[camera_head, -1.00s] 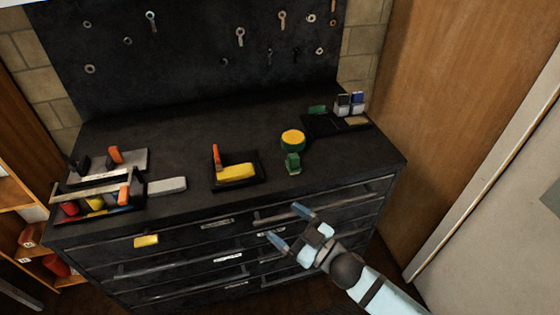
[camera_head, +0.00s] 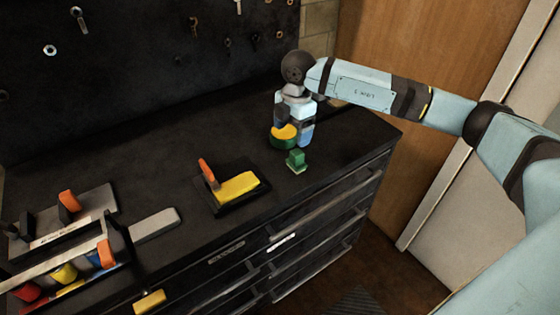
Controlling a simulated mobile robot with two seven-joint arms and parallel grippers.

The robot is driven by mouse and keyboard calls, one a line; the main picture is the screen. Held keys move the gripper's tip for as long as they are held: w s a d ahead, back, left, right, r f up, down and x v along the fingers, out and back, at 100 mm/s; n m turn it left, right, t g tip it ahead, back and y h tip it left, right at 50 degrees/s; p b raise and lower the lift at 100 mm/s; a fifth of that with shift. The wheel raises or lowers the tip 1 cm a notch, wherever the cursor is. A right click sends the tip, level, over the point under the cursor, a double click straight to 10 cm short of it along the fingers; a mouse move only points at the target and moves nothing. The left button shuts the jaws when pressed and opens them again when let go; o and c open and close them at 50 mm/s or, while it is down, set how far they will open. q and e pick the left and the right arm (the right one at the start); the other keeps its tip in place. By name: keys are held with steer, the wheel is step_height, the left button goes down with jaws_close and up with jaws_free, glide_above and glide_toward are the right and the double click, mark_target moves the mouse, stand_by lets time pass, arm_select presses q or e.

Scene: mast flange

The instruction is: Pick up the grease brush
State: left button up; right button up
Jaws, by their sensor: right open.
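I cannot tell for sure which item is the grease brush. A small green block-like item (camera_head: 297,160) stands on the black worktop, close to a round green tin with a yellow top (camera_head: 284,137). A small black tray (camera_head: 240,203) holds an orange-handled item (camera_head: 208,173) and a yellow block (camera_head: 237,186). My right gripper (camera_head: 294,127) is open and points down right at the tin, behind the green item. Its fingertips are partly hidden, and I cannot tell whether they touch the tin. My left gripper is not in view.
The black worktop (camera_head: 160,170) has free room at the back. A caddy with coloured items (camera_head: 80,270) and a grey block (camera_head: 154,223) are at the left. A yellow item (camera_head: 150,301) is at the front. A dark pegboard (camera_head: 130,70) stands behind.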

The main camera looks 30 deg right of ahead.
mark_target(297, 161)
steer(key=shift+w+d+r+m+h, duration=0.1)
steer(key=shift+w+d+m+h, duration=0.1)
steer(key=shift+d, duration=0.3)
steer(key=shift+w+d+m+h, duration=0.15)
steer(key=shift+d+m+h, duration=0.05)
steer(key=shift+d, duration=0.25)
step_height(297, 161, down, 8)
steer(key=shift+s+r+p, duration=0.1)
steer(key=shift+r+p, duration=0.05)
steer(key=shift+p, duration=0.15)
steer(key=shift+d+f+p, duration=0.15)
steer(key=shift+f+p, duration=0.1)
steer(key=shift+f, duration=1.1)
steer(key=shift+d+f+p, duration=0.1)
steer(key=shift+f+p, duration=0.1)
steer(key=shift+f, duration=1.15)
steer(key=c, duration=1)
